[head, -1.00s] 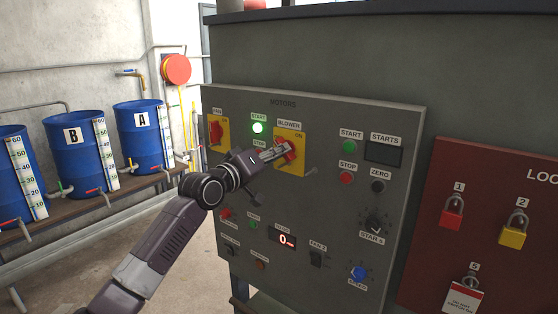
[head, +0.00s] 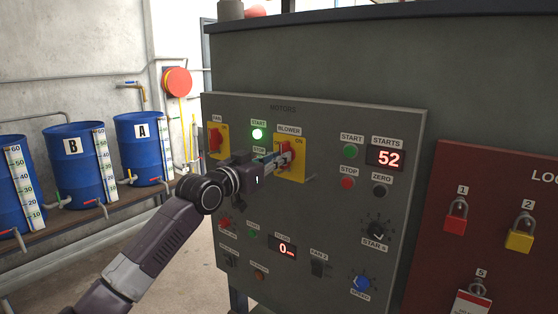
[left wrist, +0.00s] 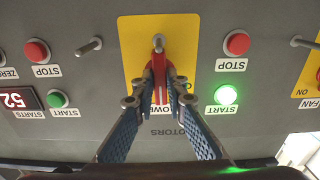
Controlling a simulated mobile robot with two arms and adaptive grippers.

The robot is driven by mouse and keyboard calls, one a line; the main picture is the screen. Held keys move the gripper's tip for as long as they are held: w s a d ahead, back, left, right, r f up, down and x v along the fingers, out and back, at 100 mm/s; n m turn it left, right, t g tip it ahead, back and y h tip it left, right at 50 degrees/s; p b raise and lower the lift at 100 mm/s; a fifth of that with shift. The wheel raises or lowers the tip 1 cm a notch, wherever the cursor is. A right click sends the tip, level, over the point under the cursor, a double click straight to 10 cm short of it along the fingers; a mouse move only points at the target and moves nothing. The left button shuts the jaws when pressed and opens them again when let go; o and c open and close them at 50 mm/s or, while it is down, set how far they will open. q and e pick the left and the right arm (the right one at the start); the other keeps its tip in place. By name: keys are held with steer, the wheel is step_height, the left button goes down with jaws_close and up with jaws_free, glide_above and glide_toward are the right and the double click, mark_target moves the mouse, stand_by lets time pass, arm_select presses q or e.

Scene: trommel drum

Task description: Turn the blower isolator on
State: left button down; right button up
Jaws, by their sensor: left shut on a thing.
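The blower isolator is a yellow plate (head: 299,170) with a red handle (head: 286,148), on the upper left of the grey motors panel. My left gripper (head: 281,159) is shut on the red handle. In the left wrist view, where the labels are upside down, both fingers (left wrist: 160,88) close on the sides of the handle (left wrist: 159,66), which stands upright on the yellow plate (left wrist: 133,50). The fingers hide part of the plate and its lettering. My right gripper is not in view.
A lit green start button (head: 257,134) is left of the isolator, and the fan isolator (head: 214,140) is farther left. The starts display (head: 388,159) reads 52. A thin peg (head: 311,178) sticks out nearby. A red lock board (head: 500,200) is at right.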

arm_select(q)
steer(key=shift+f, duration=0.1)
stand_by(0.5)
steer(key=c, duration=2.2)
jaws_free()
steer(key=v, duration=1.2)
